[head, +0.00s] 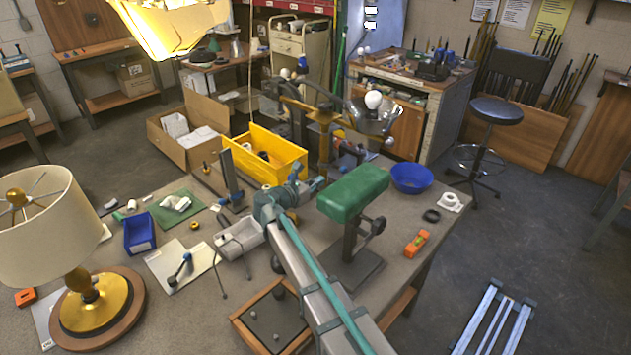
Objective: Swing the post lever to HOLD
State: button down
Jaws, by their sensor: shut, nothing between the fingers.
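A yellow post (323,150) stands on the bench behind my arm and carries a dark lamp arm with a metal shade (376,117) and white bulb. A small orange-tipped part (339,134) juts from the right of the post; I cannot tell whether it is the post lever. No HOLD mark is readable. My arm reaches in from the bottom, and my gripper (316,184) seems to be the small blue-tipped end in front of the post, left of the green pad. It is shut and empty, partly hidden by my wrist. Contact with the post cannot be made out.
A green padded stand (352,194) is close right of my arm, with a blue bowl (411,178) beyond. A yellow bin (263,154) and a dark upright (231,178) stand to the left. A cream-shaded lamp (38,225) is at the far left. A wooden tray (245,322) lies near the front.

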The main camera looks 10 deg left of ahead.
aim_at(341, 171)
jog(key=p+x, duration=0.2)
jog(key=x, duration=0.7)
jog(key=shift+r+p, duration=0.1)
jog(key=shift+p, duration=0.25)
jog(key=shift+w+d+f, duration=0.2)
jog(key=shift+w+d, duration=0.05)
jog(key=shift+w, duration=0.15)
jog(key=shift+a, duration=0.15)
